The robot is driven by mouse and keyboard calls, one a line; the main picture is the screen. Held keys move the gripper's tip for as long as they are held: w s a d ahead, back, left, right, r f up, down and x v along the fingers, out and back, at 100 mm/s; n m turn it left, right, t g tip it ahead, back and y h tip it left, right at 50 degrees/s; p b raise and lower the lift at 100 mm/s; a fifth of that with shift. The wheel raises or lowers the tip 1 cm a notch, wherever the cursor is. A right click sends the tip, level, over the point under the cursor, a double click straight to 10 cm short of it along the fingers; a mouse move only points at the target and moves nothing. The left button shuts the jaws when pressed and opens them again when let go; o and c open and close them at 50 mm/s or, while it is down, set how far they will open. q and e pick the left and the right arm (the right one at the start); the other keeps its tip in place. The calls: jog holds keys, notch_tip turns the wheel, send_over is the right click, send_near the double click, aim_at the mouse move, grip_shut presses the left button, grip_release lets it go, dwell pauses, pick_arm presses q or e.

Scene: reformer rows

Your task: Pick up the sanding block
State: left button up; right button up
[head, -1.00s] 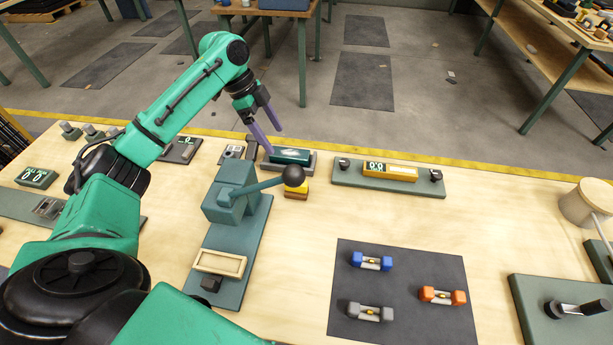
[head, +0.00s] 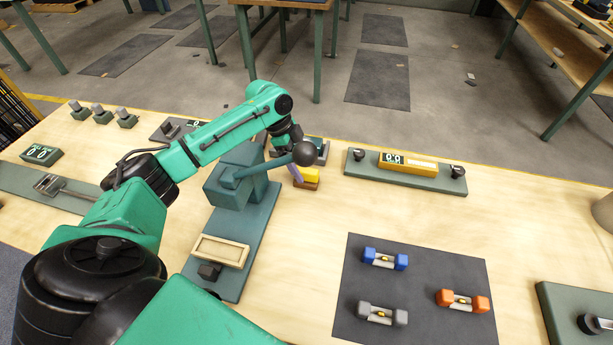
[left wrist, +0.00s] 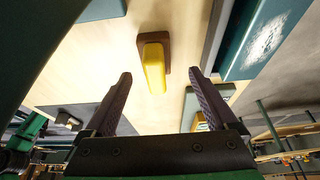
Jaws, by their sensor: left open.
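In the left wrist view the sanding block (left wrist: 153,66) shows ahead, between the lines of the two fingers. My left gripper (head: 296,172) is open, its purple fingers close to the block's left side and partly hidden by the ball knob. In the left wrist view nothing is clamped between the fingers. My right gripper is not in view.
A teal lever press (head: 236,180) with its ball knob (head: 304,153) stands right beside the block. A fixture with a yellow bar (head: 408,163) lies to the right. A dark mat (head: 415,285) holds small blue, grey and orange pieces. Bare bench lies between the press and the mat.

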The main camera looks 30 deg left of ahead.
aim_at(303, 169)
pick_arm(q)
jog(key=x, duration=0.4)
jog(key=shift+s+d+f, duration=0.1)
jog(key=shift+s+f, duration=0.2)
grip_shut()
notch_tip(303, 169, up, 20)
